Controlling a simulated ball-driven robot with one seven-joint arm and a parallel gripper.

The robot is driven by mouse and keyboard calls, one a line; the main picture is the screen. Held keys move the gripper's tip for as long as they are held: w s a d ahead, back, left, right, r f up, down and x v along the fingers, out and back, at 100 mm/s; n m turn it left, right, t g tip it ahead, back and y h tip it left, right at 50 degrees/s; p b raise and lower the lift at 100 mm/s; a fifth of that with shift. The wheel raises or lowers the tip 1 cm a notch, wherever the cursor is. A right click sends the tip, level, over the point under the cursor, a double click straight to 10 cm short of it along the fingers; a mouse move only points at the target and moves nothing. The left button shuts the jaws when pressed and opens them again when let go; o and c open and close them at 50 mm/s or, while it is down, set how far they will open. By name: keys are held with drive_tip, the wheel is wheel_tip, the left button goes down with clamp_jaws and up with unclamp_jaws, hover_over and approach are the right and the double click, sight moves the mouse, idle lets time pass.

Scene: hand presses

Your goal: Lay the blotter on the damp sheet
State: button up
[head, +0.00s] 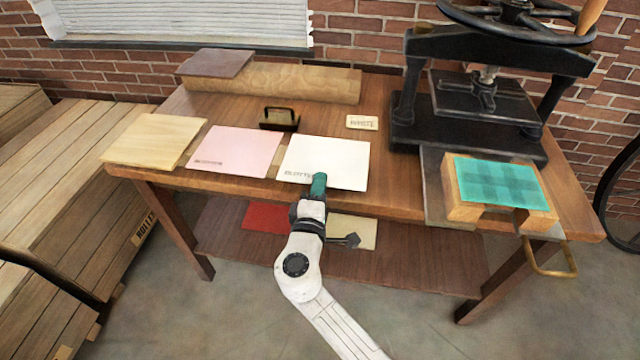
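A white sheet (338,160) lies flat on the wooden table; its dark lettering seems to read "BLOTTER", partly covered by my gripper. A pink sheet (237,150) with small, blurred lettering lies just left of it. A teal sheet with a darker crossed pattern (495,183) lies on a wooden block at the press, on the right; whether it is damp cannot be seen. My gripper (319,184) is at the white sheet's front edge, seen from behind. Its fingertips are hidden, and I cannot tell if it touches or holds the sheet.
A black hand press (465,135) stands at the back right, with a brass handle (552,268) near the front. Also on the table are a pale board (155,138), a dark handled tool (280,118), and a small lettered plaque (362,122). The lower shelf (400,262) holds coloured sheets.

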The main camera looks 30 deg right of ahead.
clamp_jaws()
drive_tip(key=shift+r, duration=0.1)
wheel_tip(320, 180, up, 3)
drive_tip(key=shift+f+p, duration=0.1)
drive_tip(key=shift+p, duration=0.75)
drive_tip(key=r+p+v, duration=0.3)
drive_tip(key=v, duration=1.9)
drive_tip(key=shift+p, duration=0.4)
idle(0.5)
